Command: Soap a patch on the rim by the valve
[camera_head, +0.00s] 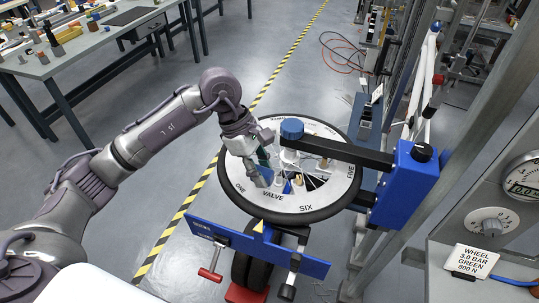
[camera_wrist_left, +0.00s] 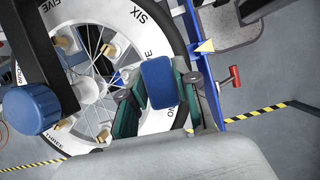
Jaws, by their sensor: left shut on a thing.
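The wheel lies flat with a black tyre and a white lettered rim (camera_head: 236,171). The word VALVE (camera_head: 273,196) shows on the rim's near side. My left gripper (camera_head: 262,176) is over the near left part of the wheel, pointing down. In the left wrist view it is shut on a blue block (camera_wrist_left: 160,83), between green-and-grey fingers. The block covers part of the rim (camera_wrist_left: 143,22) lettering by the valve. I cannot tell whether it touches the rim. The valve itself is not clearly seen. My right gripper is not in view.
A black arm with a blue knob (camera_head: 292,128) reaches over the hub from a blue bracket (camera_head: 404,185). A yellow pointer (camera_head: 259,227) and blue bar with a red handle (camera_head: 210,274) stand at the near edge. A gauge panel (camera_head: 490,215) is right. A tool bench (camera_head: 75,45) is far left.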

